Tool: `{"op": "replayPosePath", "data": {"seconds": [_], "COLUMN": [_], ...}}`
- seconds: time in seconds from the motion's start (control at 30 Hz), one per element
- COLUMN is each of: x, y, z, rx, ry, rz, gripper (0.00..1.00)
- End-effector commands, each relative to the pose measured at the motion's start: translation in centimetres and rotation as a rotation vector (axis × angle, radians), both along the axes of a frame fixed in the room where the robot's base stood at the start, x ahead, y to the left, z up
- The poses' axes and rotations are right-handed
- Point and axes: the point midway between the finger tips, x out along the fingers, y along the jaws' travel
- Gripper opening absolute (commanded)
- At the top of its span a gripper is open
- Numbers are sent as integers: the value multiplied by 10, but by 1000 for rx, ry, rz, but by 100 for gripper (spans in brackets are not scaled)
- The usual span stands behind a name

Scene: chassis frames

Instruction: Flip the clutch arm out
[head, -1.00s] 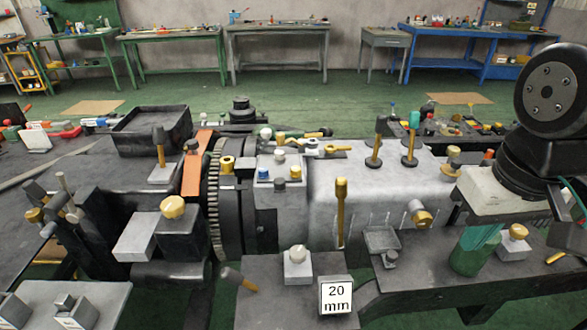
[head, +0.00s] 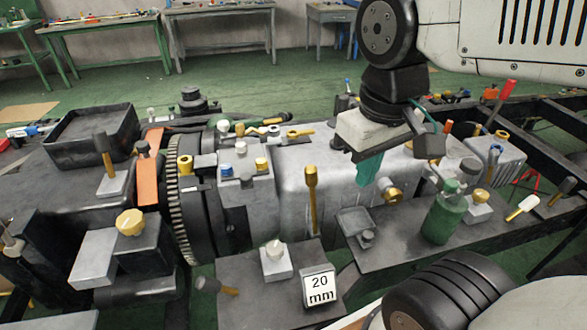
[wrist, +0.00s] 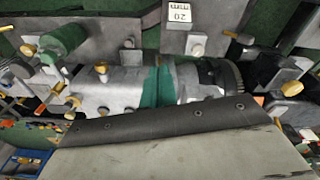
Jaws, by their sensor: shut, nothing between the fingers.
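An upright yellow-handled lever (head: 312,195) stands against the near side of the grey gearbox housing (head: 345,160); I take it to be the clutch arm. Its lower end is hard to make out. My gripper (head: 368,172) has teal fingers and hangs over the housing, to the right of the lever and apart from it. In the wrist view the teal fingers (wrist: 157,87) are together, with nothing between them, above the housing. A gold knob (head: 391,194) on the housing's side is just right of the fingers.
A toothed ring (head: 182,190) is left of the housing. A "20 mm" block (head: 319,288) and a white-knobbed block (head: 275,260) stand on the near plate. Several small knobs crowd the housing top.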

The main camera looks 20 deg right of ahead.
Motion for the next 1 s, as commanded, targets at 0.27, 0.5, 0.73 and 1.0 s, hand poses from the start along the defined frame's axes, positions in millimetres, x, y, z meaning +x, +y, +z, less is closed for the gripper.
{"op": "replayPosePath", "data": {"seconds": [0.27,0.5,0.73,1.0], "x": [90,173,217,227], "y": [21,58,88,94], "z": [5,-19,-46,-53], "rx": [-113,-203,-249,-260], "ry": [142,272,351,370], "rz": [412,791,1017,1069], "gripper": [0,0,0,0]}}
